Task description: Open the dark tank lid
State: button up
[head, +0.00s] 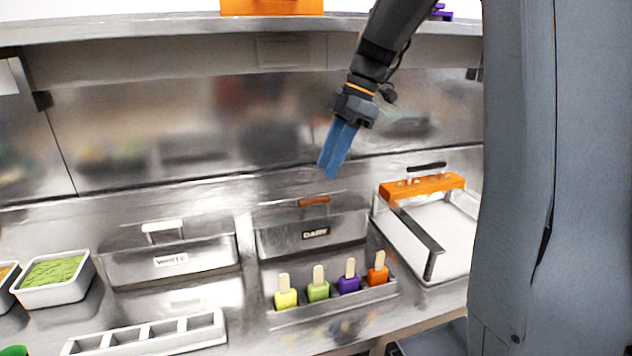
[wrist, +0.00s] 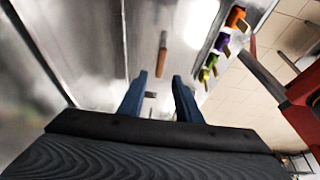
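The dark tank (head: 278,243) is a steel box in the counter, with a small dark label (head: 316,233) on its front. Its lid (head: 275,215) is down and has a brown handle (head: 314,201). In the wrist view the brown handle (wrist: 162,58) shows beyond the fingertips, roughly centred between them. My gripper (head: 328,172) has blue fingers and hangs above the lid, apart from the handle. In the wrist view my gripper (wrist: 160,85) has its fingers spread, with nothing held between them.
A white-handled tank (head: 170,262) stands to the left. Several ice pops sit in a steel holder (head: 335,305) in front of the dark tank. A tray with an orange bar (head: 422,187) and a black handle is at the right. A grey slotted tray (head: 148,335) lies front left.

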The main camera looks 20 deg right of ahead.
aim_at(315, 198)
jog(key=shift+a+f, duration=0.2)
jog(key=shift+f, duration=0.15)
jog(key=shift+d+p+x, duration=0.1)
jog(key=shift+p+x, duration=0.5)
jog(key=shift+x, duration=1.05)
jog(key=shift+d+p+x, duration=0.15)
jog(key=shift+p+x, duration=0.4)
jog(key=shift+x, duration=1.05)
jog(key=shift+f, duration=0.1)
grip_shut()
